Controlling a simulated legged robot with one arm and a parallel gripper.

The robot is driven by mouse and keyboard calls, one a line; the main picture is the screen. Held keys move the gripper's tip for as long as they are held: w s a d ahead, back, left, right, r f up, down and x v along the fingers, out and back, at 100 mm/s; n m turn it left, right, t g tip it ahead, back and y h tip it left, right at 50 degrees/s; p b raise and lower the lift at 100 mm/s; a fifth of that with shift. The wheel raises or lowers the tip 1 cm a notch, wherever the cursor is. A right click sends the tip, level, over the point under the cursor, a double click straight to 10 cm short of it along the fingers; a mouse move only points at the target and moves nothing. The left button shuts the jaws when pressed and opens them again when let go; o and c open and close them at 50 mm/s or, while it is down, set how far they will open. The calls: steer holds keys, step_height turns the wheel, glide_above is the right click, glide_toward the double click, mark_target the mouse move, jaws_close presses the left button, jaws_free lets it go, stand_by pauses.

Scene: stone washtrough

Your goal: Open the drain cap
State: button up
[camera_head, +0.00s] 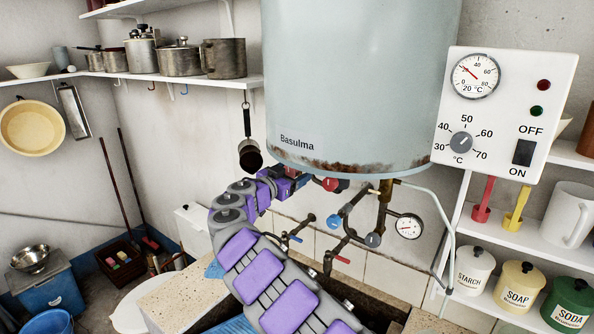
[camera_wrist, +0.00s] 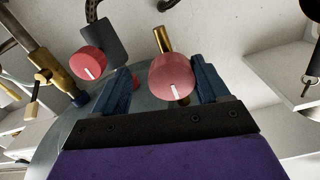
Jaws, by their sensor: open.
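No part is labelled as the drain cap, and I cannot tell for certain which one it is. In the wrist view, a round red knob (camera_wrist: 172,77) with a white line sits on a brass pipe between the two blue fingers of my gripper (camera_wrist: 162,69). The fingers stand apart on either side of it, with no clear grip on it. A second red knob (camera_wrist: 88,64) is left of the fingers. In the head view, my gripper (camera_head: 294,179) is under the boiler (camera_head: 360,80), partly hidden by my arm. A red knob (camera_head: 331,184) shows right beside it.
Pipes, a blue-handled valve (camera_head: 334,222) and a pressure gauge (camera_head: 409,227) hang under the boiler. A white control panel (camera_head: 505,115) is at right. The stone trough (camera_head: 172,295) is below. Shelves with pots (camera_head: 180,59) and canisters (camera_head: 520,287) flank the boiler.

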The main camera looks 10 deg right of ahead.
steer(key=shift+w+a, duration=0.1)
steer(key=shift+w, duration=0.25)
steer(key=shift+w+a, duration=0.35)
steer(key=shift+a, duration=0.4)
steer(key=shift+d, duration=1.2)
steer(key=c, duration=0.3)
steer(key=shift+w+a+f, duration=0.1)
steer(key=shift+a, duration=0.45)
steer(key=c, duration=0.5)
steer(key=shift+c, duration=1.2)
